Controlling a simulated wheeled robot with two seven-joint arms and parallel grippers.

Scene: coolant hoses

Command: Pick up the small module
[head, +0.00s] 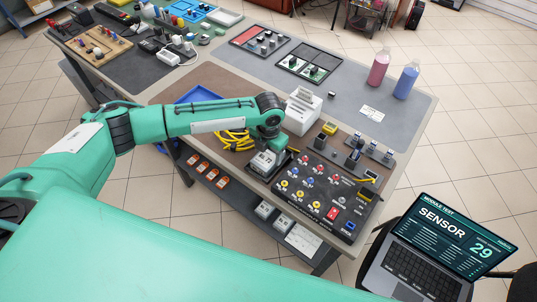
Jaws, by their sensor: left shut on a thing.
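My left arm reaches in from the left over the workbench, and its wrist bends down at the near edge of the bench. My left gripper (268,160) is at the left end of the black test panel (318,192). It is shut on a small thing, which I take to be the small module. The hand largely hides the held thing, so its shape and whether it touches the bench cannot be told. My right gripper is not in view.
A white slotted box (302,109) stands just behind the gripper. A coiled yellow hose (234,140) lies to its left, beside a blue tray (200,94). Pink (379,68) and blue (406,80) bottles stand far right. A laptop (440,245) reads "SENSOR 29". The grey mat is mostly clear.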

